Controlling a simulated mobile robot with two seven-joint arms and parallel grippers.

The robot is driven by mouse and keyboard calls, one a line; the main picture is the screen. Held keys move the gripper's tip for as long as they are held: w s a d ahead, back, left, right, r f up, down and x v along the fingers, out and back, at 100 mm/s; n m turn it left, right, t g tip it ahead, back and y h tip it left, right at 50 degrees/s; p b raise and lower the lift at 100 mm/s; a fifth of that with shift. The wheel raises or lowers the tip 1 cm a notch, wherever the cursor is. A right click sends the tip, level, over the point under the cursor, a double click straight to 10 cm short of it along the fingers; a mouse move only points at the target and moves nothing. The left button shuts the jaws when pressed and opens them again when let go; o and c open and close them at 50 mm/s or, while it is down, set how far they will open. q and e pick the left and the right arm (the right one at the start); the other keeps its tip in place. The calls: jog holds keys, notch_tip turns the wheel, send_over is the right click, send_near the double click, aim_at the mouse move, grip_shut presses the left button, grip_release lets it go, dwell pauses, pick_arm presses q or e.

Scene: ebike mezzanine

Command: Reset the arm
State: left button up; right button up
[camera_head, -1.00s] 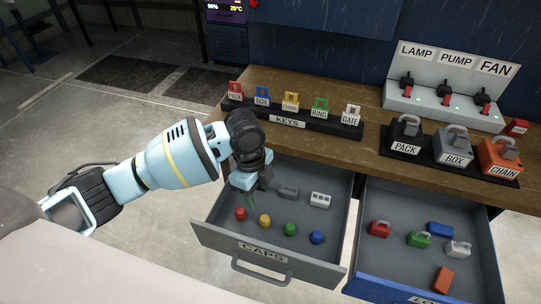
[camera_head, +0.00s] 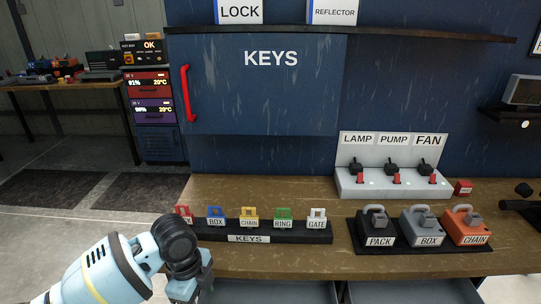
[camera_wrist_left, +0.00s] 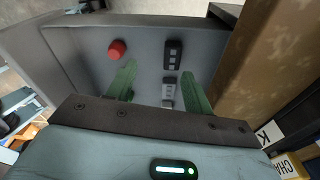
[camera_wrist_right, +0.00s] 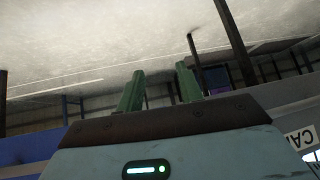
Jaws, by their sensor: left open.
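My left arm (camera_head: 110,270) comes in from the lower left in the head view, its wrist in front of the workbench's front edge; the fingertips are cut off at the bottom. In the left wrist view my left gripper (camera_wrist_left: 160,88) is open and empty, above the grey drawer (camera_wrist_left: 75,50). A red cap (camera_wrist_left: 117,50) and dark and grey block-like parts (camera_wrist_left: 172,58) lie in that drawer beyond the fingers. In the right wrist view my right gripper (camera_wrist_right: 160,88) has its green fingers apart with nothing between them. My right arm does not show in the head view.
The workbench (camera_head: 300,262) holds the keys rack (camera_head: 260,237), the switch panel (camera_head: 350,182) with LAMP, PUMP and FAN, and the PACK, BOX and CHAIN padlocks (camera_head: 430,235). A blue KEYS cabinet (camera_head: 265,95) with a red handle (camera_head: 187,95) hangs behind. Two drawers (camera_head: 270,292) stand open below.

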pick_arm(q)
jog(key=a+n+y, duration=0.3)
jog(key=a, duration=2)
jog(key=s+f+n+t+h, duration=0.1)
jog(key=s+f+n+t, duration=0.1)
jog(key=s+f, duration=0.45)
jog(key=s+f+n+t, duration=0.2)
jog(key=s+f+n, duration=0.15)
jog(key=f, duration=0.55)
jog(key=s+f+t+h, duration=0.2)
jog(key=s+t, duration=0.1)
jog(key=s, duration=1.4)
jog(key=d+n+t+p, duration=0.2)
jog(key=d+n, duration=0.8)
jog(key=d, duration=0.7)
jog(key=shift+s+d+r+h, duration=0.3)
jog(key=shift+s+d+r, duration=0.05)
jog(key=shift+d+r, duration=0.1)
pick_arm(e)
jog(key=shift+w+r+t, duration=0.3)
jog(key=shift+w+r, duration=0.75)
jog(key=shift+r, duration=0.25)
